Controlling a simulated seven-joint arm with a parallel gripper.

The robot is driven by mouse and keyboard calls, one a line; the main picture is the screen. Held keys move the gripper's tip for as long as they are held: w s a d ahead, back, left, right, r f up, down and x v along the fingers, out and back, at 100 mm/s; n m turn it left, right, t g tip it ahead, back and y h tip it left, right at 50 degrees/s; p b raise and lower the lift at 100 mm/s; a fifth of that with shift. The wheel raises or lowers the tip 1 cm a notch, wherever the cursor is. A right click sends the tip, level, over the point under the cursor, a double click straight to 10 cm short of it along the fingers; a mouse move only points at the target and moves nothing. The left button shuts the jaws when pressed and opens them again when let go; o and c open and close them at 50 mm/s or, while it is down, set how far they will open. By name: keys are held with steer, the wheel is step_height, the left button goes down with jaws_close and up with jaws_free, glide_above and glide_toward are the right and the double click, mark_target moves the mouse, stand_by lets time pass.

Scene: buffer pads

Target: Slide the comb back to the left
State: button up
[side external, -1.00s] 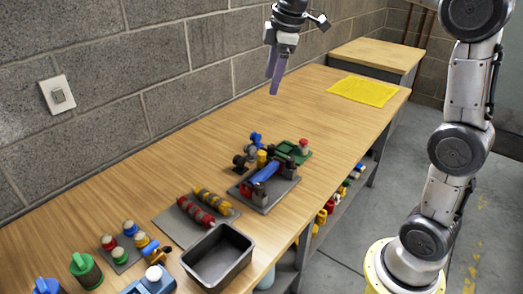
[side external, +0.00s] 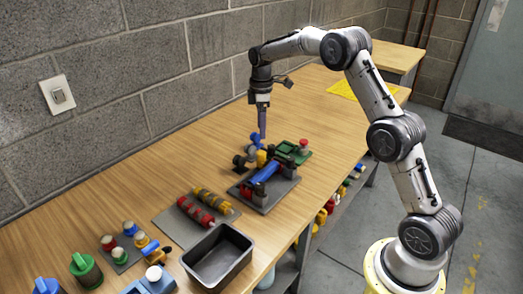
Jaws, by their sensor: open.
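My gripper (side external: 262,137) points down with its long purple-grey fingers at the back of a cluster of coloured parts. From this angle the fingers overlap each other, and no object shows held between them. Their tips are close to a small blue part (side external: 255,139) and a yellow part (side external: 262,157); I cannot tell whether they touch. A dark fixture plate (side external: 263,204) carries a blue cylinder (side external: 266,171) and dark blocks. A green piece (side external: 297,153) with a red knob lies behind it. I cannot make out which part is the comb.
A plate with red and yellow rollers (side external: 203,209) and an empty dark bin (side external: 218,256) stand in front. Knobbed parts (side external: 121,254) and a green canister (side external: 85,270) are at the near left. The wall borders the bench; a yellow mat (side external: 346,89) lies far back on otherwise clear wood.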

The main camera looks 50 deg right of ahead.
mark_target(261, 153)
step_height(261, 153, down, 10)
steer(key=shift+r, duration=0.2)
jaws_close()
stand_by(0.4)
stand_by(1.1)
